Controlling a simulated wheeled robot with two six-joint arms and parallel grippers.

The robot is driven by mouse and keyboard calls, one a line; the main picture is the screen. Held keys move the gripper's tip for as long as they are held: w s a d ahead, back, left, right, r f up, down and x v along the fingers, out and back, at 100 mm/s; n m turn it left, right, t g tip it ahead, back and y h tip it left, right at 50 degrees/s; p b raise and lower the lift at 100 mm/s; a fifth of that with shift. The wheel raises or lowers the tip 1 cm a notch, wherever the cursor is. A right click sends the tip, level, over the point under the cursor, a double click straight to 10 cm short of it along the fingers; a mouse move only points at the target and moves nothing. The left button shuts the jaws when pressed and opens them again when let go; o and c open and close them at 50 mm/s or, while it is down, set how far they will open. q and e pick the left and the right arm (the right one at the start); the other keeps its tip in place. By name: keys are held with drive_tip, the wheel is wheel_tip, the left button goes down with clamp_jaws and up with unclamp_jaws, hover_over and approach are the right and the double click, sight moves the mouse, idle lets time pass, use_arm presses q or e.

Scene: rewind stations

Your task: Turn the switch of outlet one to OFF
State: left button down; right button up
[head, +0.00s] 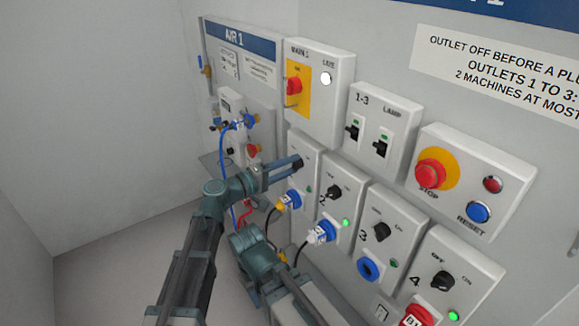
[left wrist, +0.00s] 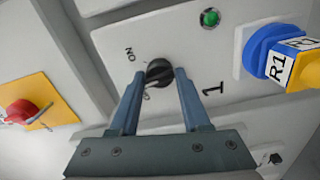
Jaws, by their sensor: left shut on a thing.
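The outlet one panel (head: 304,150) is on the wall, left of outlet 2. Its black rotary switch (left wrist: 158,72) shows in the left wrist view near an ON mark; a second mark is partly hidden by a finger. I cannot tell which mark its pointer faces. My left gripper (head: 287,168) is shut on this switch, with its fingertips (left wrist: 161,85) on either side of the knob. The outlet one lamp (left wrist: 209,17) looks dull green, darker than the outlet 2 lamp (head: 346,223). The plug labelled R1 (left wrist: 290,57) sits in the blue outlet one socket.
Close by are outlet 2's switch (head: 334,191), outlet 3's switch (head: 382,231) and outlet 4's switch (head: 442,281). The red MAIN 1 handle (head: 294,87), the black 1-3 switches (head: 354,132) and the red STOP button (head: 431,173) are above. Cables hang below the plugs.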

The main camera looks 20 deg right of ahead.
use_arm(q)
drive_tip(key=n, duration=0.6)
drive_tip(key=shift+n, duration=0.4)
idle(0.4)
drive_tip(key=shift+c, duration=2.1)
unclamp_jaws()
drive_tip(key=v, duration=1.3)
drive_tip(key=shift+a, duration=0.4)
drive_tip(key=shift+s, duration=0.1)
